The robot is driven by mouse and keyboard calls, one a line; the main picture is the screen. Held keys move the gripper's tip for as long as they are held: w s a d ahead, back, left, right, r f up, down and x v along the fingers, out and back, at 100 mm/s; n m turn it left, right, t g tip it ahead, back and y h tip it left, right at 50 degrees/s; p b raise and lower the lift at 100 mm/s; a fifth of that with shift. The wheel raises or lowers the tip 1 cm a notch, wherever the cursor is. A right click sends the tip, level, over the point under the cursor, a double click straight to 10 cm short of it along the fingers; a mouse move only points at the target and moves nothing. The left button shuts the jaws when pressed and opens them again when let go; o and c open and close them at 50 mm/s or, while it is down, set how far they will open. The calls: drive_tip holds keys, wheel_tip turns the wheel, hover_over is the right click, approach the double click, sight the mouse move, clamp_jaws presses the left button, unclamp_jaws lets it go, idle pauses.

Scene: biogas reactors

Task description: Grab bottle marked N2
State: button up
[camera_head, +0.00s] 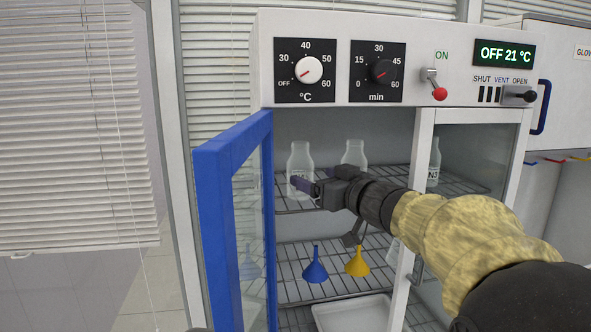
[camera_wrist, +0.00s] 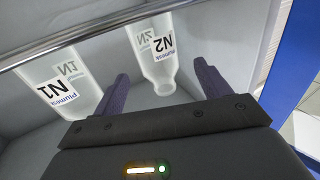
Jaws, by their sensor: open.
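The clear bottle marked N2 (camera_wrist: 160,60) shows in the wrist view between my gripper's two purple fingers, with its neck end nearest them. In the head view, it appears to be the left bottle (camera_head: 300,157) on the upper wire shelf, partly covered by my gripper (camera_head: 304,184). My gripper is open, reaching into the cabinet at shelf height. I cannot tell whether a finger touches the bottle. A bottle marked N1 (camera_wrist: 62,88) is left of N2 in the wrist view; it appears as the second bottle (camera_head: 354,152) in the head view.
The blue-framed cabinet door (camera_head: 215,190) stands open at left. A bottle marked N3 (camera_head: 433,160) is behind the glass at right. A blue funnel (camera_head: 315,268) and a yellow funnel (camera_head: 357,262) are below. A metal bar (camera_wrist: 85,36) crosses the wrist view.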

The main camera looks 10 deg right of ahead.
sight(308, 173)
drive_tip(key=x, duration=0.3)
drive_tip(key=shift+w+p, duration=0.3)
drive_tip(key=shift+w, duration=0.05)
drive_tip(key=shift+s, duration=0.1)
drive_tip(key=shift+a, duration=0.1)
drive_tip(key=shift+w+a+r+p, duration=0.1)
drive_tip(key=shift+w+r+p, duration=0.05)
drive_tip(key=shift+w+p, duration=0.15)
drive_tip(key=x, duration=0.1)
drive_tip(key=p+x, duration=0.1)
drive_tip(key=x, duration=0.1)
drive_tip(key=p+x, duration=0.1)
drive_tip(key=shift+w, duration=0.45)
drive_tip(key=shift+s, duration=0.2)
drive_tip(key=shift+s, duration=0.1)
